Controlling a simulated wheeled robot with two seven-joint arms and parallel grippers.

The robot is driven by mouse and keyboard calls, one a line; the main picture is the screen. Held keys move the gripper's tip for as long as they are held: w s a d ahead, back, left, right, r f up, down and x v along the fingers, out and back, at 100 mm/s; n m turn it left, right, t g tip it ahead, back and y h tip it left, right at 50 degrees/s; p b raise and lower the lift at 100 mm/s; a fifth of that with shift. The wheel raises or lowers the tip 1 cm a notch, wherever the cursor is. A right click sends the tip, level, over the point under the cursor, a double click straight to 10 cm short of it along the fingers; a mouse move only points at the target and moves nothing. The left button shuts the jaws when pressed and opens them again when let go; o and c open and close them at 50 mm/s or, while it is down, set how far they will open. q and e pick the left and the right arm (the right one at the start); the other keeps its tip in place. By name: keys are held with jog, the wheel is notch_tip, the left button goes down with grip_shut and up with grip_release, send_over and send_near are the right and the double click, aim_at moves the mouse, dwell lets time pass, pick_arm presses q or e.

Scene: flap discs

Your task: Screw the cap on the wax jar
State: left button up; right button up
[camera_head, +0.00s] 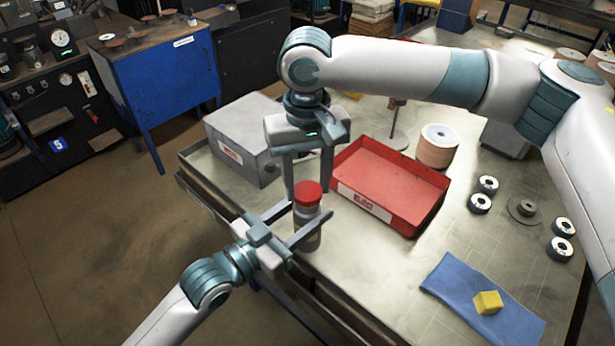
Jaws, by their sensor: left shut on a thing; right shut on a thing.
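The wax jar (308,238) is a grey, upright cylinder near the table's left front edge. Its red cap (308,193) sits on top of it. My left gripper (308,222) comes in from the lower left and is shut on the jar's body, one finger on each side. My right gripper (308,188) points down from above and is shut on the red cap. Whether the cap's thread is engaged cannot be told. The jar's lower part is partly hidden behind the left gripper's finger.
A red tray (430,205) stands right of the jar and a grey metal box (232,150) left behind it. A blue cloth (455,283) with a yellow block (488,302) lies at the front right. The table between is clear.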

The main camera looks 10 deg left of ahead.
jog(key=shift+f, duration=0.35)
jog(key=shift+f, duration=0.55)
dwell(0.7)
jog(key=m, duration=0.7)
jog(key=shift+m, duration=0.4)
jog(key=m, duration=0.5)
jog(key=shift+a+m, duration=0.1)
jog(key=shift+m, duration=0.2)
jog(key=m, duration=0.6)
jog(key=o, duration=1)
